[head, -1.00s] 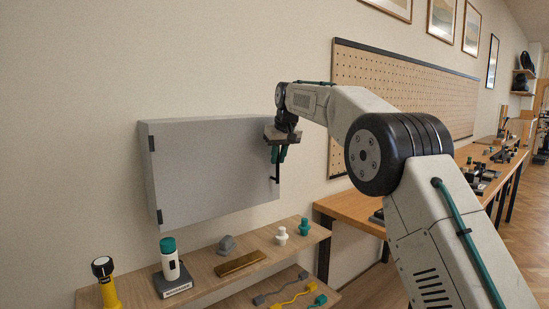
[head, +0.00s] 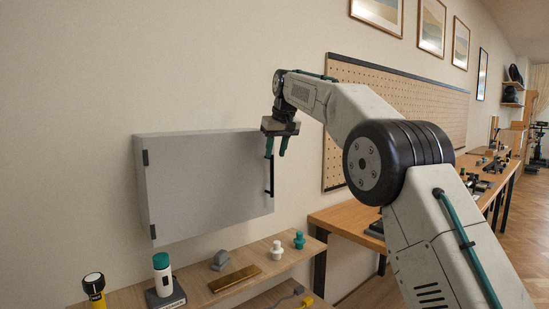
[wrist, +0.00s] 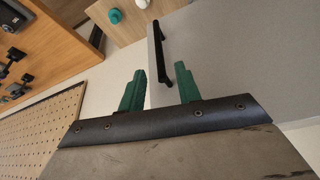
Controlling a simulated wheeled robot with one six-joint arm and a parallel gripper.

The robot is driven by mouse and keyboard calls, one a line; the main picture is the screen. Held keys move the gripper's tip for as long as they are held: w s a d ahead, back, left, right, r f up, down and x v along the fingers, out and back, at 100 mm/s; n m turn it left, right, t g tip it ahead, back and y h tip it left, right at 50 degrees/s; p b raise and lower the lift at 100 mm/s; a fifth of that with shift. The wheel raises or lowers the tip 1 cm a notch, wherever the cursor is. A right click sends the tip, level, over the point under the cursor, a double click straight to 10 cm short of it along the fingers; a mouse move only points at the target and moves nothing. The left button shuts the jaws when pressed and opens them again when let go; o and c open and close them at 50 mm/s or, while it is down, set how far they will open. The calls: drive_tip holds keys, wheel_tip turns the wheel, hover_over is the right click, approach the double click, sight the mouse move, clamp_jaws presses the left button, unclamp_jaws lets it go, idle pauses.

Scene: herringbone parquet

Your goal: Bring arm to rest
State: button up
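My gripper (head: 277,147) is at the upper right corner of a grey wall cabinet (head: 205,185), in front of its door. In the wrist view its two green fingers (wrist: 160,90) are apart with nothing held between them. The black door handle (head: 269,177) is a vertical bar near the door's right edge, just below the fingers in the head view. The cabinet door looks closed.
A workbench (head: 345,221) and pegboard (head: 400,95) stand to the right. Open floor lies at far right.

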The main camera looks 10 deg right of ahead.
wheel_tip(320, 180, down, 7)
drive_tip(key=s+d+g, duration=0.1)
drive_tip(key=s, duration=0.2)
drive_tip(key=s+d+f+m, duration=0.1)
drive_tip(key=s+d+f, duration=0.2)
drive_tip(key=s, duration=1.5)
drive_tip(key=s+d+f+m+g+h, duration=0.1)
drive_tip(key=s+d+f, duration=0.3)
drive_tip(key=s, duration=1.4)
drive_tip(key=s+d+f+m+g, duration=0.1)
drive_tip(key=s+d+f, duration=0.3)
drive_tip(key=s, duration=1.4)
drive_tip(key=shift+s+d+f+m, duration=0.15)
drive_tip(key=shift+s+f+m, duration=0.15)
drive_tip(key=shift+f, duration=0.6)
